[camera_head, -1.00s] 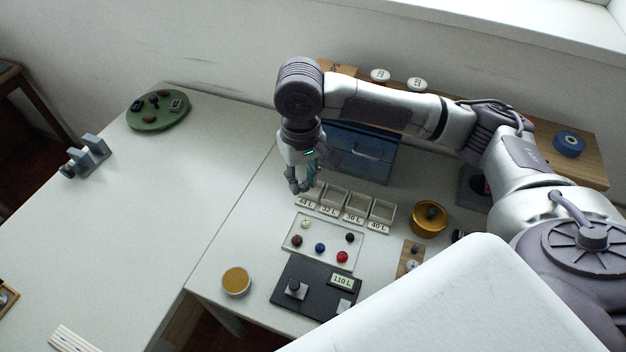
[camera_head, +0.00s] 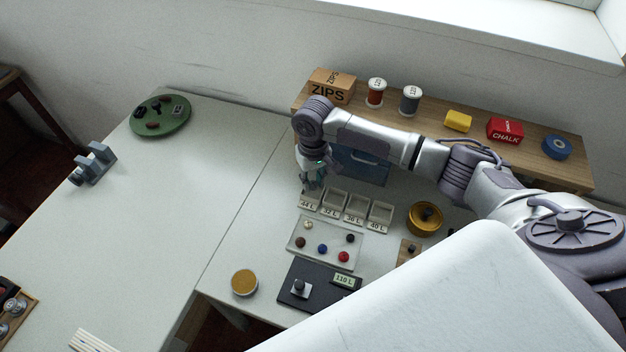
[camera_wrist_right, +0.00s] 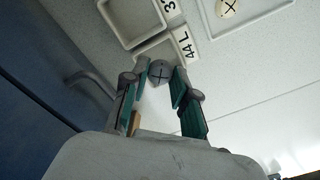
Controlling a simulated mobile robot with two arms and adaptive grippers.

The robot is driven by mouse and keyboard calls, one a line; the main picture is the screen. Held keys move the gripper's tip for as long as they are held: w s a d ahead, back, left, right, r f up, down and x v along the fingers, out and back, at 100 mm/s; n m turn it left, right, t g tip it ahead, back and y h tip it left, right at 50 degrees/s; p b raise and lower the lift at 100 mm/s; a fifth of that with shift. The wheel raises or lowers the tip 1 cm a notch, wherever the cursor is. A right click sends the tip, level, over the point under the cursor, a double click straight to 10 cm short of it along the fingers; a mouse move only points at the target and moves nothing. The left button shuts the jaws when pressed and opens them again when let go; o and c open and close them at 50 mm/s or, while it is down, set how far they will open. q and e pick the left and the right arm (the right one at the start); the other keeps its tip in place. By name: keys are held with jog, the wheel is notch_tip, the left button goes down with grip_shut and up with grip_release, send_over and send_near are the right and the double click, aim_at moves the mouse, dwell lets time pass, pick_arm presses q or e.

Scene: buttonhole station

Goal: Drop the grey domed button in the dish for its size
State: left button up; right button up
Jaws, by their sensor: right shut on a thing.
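My right gripper (camera_head: 313,185) points down at the left end of the row of dishes. Whether the button is inside the rim I cannot tell. The 32 L dish (camera_head: 333,199), 36 L dish (camera_head: 357,205) and 40 L dish (camera_head: 380,213) continue to the right. My left gripper is out of view.
A pale tray (camera_head: 318,254) with several buttons lies before the dishes. A black measuring device (camera_head: 318,290) reads 110 L. A blue box (camera_head: 365,165) stands close behind the gripper. A brass pot (camera_head: 424,222) is to the right. The table's left part is largely clear.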

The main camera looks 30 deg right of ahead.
aim_at(313, 183)
jog(key=shift+f, duration=0.4)
jog(key=shift+f, duration=0.45)
jog(key=shift+s+f, duration=0.1)
jog(key=o, duration=0.8)
jog(key=shift+f, duration=0.1)
notch_tip(313, 183, up, 13)
jog(key=shift+r+b, duration=0.2)
jog(key=shift+b, duration=0.55)
